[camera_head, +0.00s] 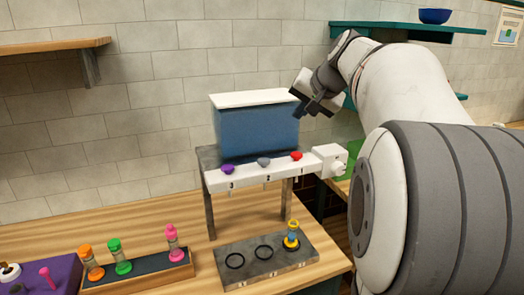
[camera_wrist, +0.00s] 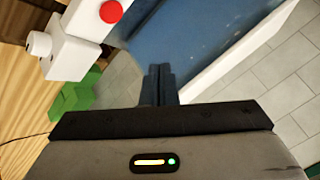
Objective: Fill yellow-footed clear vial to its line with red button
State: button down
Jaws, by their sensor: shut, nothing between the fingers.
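The yellow-footed vial (camera_head: 291,236) stands upright at the right end of the grey base plate (camera_head: 240,270), below the dispenser. It shows blue inside its lower part, and its exact level is too small to read. The red button (camera_head: 297,156) is the rightmost of three on the white bar of the dispenser; it also shows at the top of the wrist view (camera_wrist: 111,12). My gripper (camera_head: 303,114) is shut and empty, above and slightly right of the red button, beside the blue tank (camera_head: 255,132). In the wrist view its fingertips (camera_wrist: 160,70) are together, apart from the button.
A purple button (camera_head: 228,169) and a grey button (camera_head: 263,162) sit left of the red one. A white knob (camera_head: 338,167) is at the bar's right end. A rack (camera_head: 140,274) with orange, green and pink vials stands at left. A green object (camera_wrist: 75,95) lies below the bar.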

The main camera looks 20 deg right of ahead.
aim_at(299, 156)
jog(key=shift+w+d+r, duration=0.1)
jog(key=shift+d+r, duration=0.1)
jog(key=shift+r, duration=0.05)
notch_tip(299, 156, down, 9)
jog(key=b, duration=0.7)
dwell(2.0)
jog(key=shift+f+b, duration=0.35)
jog(key=shift+b, duration=0.05)
